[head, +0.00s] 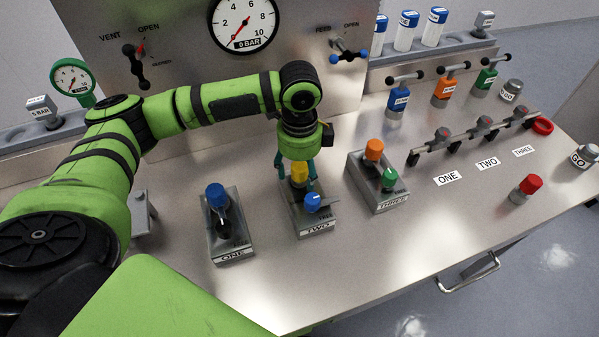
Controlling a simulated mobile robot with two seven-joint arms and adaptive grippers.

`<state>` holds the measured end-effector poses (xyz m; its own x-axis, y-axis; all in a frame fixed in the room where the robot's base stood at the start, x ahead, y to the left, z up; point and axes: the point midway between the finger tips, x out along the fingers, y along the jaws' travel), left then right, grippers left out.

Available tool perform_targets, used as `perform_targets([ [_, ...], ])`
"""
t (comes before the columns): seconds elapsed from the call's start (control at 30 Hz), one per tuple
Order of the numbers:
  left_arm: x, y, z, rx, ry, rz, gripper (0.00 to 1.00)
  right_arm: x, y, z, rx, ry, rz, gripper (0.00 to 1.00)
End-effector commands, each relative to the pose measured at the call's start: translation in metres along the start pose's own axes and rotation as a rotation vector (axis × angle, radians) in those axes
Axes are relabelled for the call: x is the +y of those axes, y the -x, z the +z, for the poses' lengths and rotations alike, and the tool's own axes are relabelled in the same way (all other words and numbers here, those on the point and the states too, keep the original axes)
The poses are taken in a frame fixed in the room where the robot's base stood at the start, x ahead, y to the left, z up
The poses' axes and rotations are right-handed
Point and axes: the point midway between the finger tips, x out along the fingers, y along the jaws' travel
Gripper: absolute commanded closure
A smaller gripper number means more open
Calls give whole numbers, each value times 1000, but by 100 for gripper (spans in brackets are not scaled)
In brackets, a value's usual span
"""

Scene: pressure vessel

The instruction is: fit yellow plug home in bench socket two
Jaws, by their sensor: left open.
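The yellow plug (299,171) stands at the back of the bench socket block labelled TWO (318,228). I cannot tell how deep it sits, as its lower part is partly hidden. A blue knob (312,201) is at the front of the same block. My left gripper (297,172) points down over the plug from behind. Its teal fingers are open, one on each side of the plug; I cannot tell whether they touch it. My right gripper is not in view.
Block ONE (232,254) with a blue knob stands to the left, and block THREE (391,205) with orange and green tops to the right. A row of valves (443,138) lies further right. A panel with a gauge (243,22) rises behind. The front bench is clear.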

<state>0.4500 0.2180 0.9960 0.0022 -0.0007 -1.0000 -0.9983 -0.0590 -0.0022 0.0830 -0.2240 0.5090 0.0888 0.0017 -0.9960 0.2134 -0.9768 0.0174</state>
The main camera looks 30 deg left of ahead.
Motion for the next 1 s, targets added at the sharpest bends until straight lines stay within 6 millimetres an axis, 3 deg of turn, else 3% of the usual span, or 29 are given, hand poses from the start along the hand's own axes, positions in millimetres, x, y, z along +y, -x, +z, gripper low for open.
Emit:
perform_targets([
  [0.3, -1, 67, 0, 2, 0, -5, 37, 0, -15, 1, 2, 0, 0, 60],
  [0.5, -1, 97, 0, 2, 1, -2, 37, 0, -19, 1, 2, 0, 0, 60],
  [1.0, 0, 107, 0, 0, 1, 1, 37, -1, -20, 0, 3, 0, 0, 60],
])
